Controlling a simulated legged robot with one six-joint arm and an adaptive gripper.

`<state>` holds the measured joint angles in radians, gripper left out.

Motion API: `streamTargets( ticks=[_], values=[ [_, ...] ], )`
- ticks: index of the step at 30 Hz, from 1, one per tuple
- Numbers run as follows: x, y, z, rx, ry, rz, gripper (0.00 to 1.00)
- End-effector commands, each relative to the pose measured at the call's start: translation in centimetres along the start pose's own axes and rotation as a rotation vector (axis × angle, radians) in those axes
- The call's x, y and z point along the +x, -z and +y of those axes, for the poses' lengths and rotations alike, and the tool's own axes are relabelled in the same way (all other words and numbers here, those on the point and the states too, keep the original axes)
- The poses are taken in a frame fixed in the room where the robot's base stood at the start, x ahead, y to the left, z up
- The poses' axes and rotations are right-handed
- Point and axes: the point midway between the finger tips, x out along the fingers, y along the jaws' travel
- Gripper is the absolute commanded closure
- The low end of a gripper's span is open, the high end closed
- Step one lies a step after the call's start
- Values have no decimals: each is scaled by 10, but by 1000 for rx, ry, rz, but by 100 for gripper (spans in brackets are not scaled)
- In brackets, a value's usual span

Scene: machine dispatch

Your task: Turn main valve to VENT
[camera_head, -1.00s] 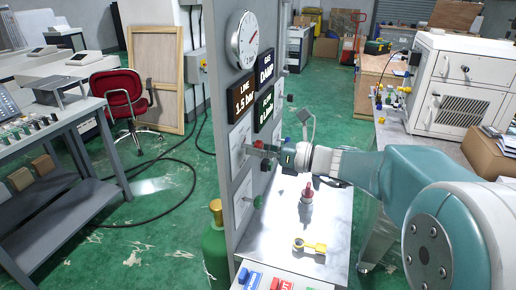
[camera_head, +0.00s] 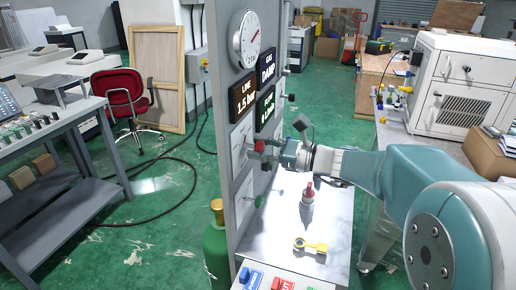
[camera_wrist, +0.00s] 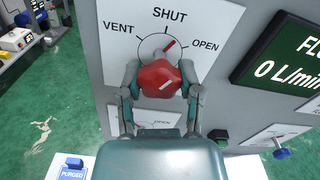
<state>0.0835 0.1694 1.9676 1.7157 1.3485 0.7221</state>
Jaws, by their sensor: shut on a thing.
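The red main valve knob (camera_wrist: 160,80) sits on a white dial plate (camera_wrist: 118,58) marked VENT at left, SHUT at top and OPEN at right. A red pointer line on the dial (camera_wrist: 169,44) aims up and right, between SHUT and OPEN. My gripper (camera_wrist: 161,74) is shut on the knob, one finger on each side. In the head view the red knob (camera_head: 259,146) shows at the panel face, with my gripper (camera_head: 268,152) reaching it from the right. The fingers partly hide the knob's sides.
The grey panel (camera_head: 238,185) carries a round gauge (camera_head: 244,40) and a LINE display (camera_head: 243,96) reading 1.5 bar. A red-capped bottle (camera_head: 308,194) and a yellow-ended tool (camera_head: 310,246) are on the bench (camera_head: 335,225) below my arm. A green cylinder (camera_head: 216,245) stands at left.

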Motion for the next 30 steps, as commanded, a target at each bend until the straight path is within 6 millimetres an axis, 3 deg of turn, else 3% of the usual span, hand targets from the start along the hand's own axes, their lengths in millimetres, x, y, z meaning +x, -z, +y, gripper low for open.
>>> streamTargets(
  ticks=[30],
  values=[
    [-2,1,1,-961,0,1,100]
  ],
)
